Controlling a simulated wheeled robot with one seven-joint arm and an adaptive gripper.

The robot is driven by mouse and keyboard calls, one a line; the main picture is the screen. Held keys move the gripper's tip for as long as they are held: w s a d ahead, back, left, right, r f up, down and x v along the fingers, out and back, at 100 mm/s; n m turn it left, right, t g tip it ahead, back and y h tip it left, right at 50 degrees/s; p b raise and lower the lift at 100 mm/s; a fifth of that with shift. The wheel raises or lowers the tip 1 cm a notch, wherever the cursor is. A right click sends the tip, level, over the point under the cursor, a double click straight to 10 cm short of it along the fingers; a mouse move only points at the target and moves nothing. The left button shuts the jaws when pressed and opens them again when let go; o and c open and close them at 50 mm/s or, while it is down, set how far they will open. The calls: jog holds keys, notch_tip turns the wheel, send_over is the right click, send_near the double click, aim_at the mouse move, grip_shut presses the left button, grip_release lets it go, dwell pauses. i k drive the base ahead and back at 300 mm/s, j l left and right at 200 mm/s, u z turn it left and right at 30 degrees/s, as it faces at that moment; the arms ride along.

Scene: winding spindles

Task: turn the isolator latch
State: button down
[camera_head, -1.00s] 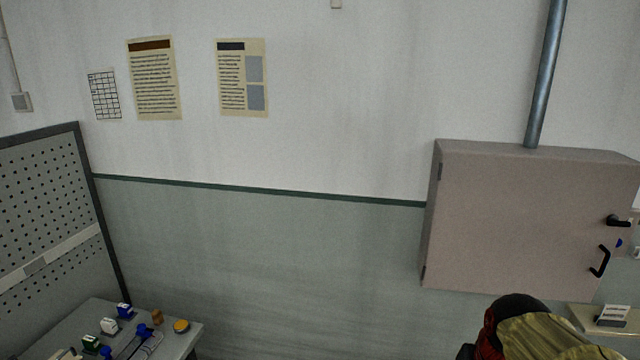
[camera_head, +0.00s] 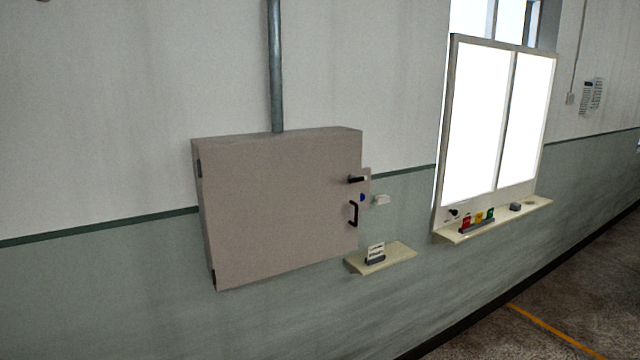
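A grey-beige wall cabinet (camera_head: 275,210) hangs left of the middle, its door shut. At its right edge is a small black latch handle (camera_head: 356,180), lying roughly level and pointing left from a side plate. Below it is a black bow-shaped pull handle (camera_head: 353,214). A small blue spot (camera_head: 362,198) shows between them. My gripper is not in this view.
A small shelf (camera_head: 400,256) with a card in a dark holder (camera_head: 375,254) juts out below right of the cabinet. Further right is a bright window-like panel (camera_head: 480,125) with a ledge (camera_head: 530,208) bearing small coloured items. A grey pipe (camera_head: 275,70) rises from the cabinet. Floor shows at lower right.

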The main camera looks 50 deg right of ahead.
aim_at(356, 180)
jog(key=l+z, duration=0.15)
jog(key=z, duration=0.35)
jog(key=i+z, duration=0.15)
jog(key=z, duration=0.3)
jog(key=i+l+z, duration=0.1)
jog(key=z, duration=0.4)
